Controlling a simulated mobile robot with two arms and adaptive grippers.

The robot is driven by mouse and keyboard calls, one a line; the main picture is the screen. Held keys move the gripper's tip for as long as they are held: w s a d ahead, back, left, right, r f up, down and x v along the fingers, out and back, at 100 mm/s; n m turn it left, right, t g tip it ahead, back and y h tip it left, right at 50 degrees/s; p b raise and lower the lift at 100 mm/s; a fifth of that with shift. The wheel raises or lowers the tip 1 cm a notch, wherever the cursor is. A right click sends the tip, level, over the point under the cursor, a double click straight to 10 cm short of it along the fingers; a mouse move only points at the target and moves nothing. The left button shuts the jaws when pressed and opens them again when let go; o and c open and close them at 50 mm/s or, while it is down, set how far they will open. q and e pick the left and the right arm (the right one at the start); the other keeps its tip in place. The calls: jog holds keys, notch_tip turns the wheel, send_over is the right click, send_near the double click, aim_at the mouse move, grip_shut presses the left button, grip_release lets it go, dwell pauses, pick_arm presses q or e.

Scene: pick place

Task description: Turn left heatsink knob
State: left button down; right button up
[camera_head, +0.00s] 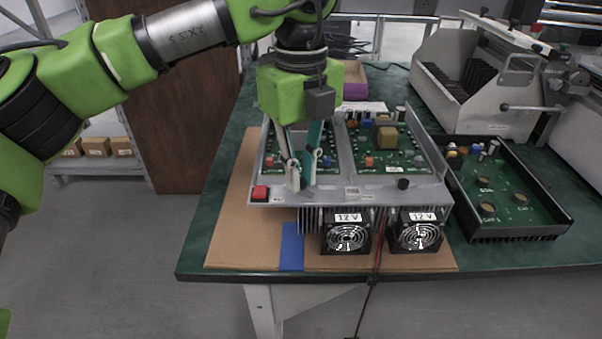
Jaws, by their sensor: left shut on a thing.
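The heatsink unit (385,196) is a grey metal frame with green circuit boards, lying on a brown cardboard sheet on the table. My left gripper (302,184) points down at the front edge of the frame, left of its middle. Its fingers are shut on the left heatsink knob, which they hide almost wholly. A matching black knob (403,184) stands free on the right part of the same edge. A red switch (260,193) sits left of the gripper. My right gripper is out of view.
Two fans (346,236) marked 12 V hang below the front edge, with red and black wires running down. A black tray (560,226) with a green board lies at right. A grey machine (475,100) stands behind it. Blue tape (291,247) marks the cardboard.

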pick_arm(q)
jog(key=n+b, duration=0.1)
jog(key=n, duration=0.2)
jog(key=shift+f+n, duration=0.15)
jog(key=shift+n, duration=0.25)
jog(key=n+b, duration=0.1)
jog(key=n, duration=0.2)
jog(key=shift+n, duration=0.7)
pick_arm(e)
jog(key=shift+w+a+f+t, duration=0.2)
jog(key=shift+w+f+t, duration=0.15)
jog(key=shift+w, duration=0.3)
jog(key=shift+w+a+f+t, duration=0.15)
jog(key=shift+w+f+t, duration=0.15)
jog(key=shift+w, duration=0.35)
pick_arm(q)
jog(key=c, duration=2)
grip_release()
jog(key=shift+c, duration=0.2)
notch_tip(320, 180, up, 12)
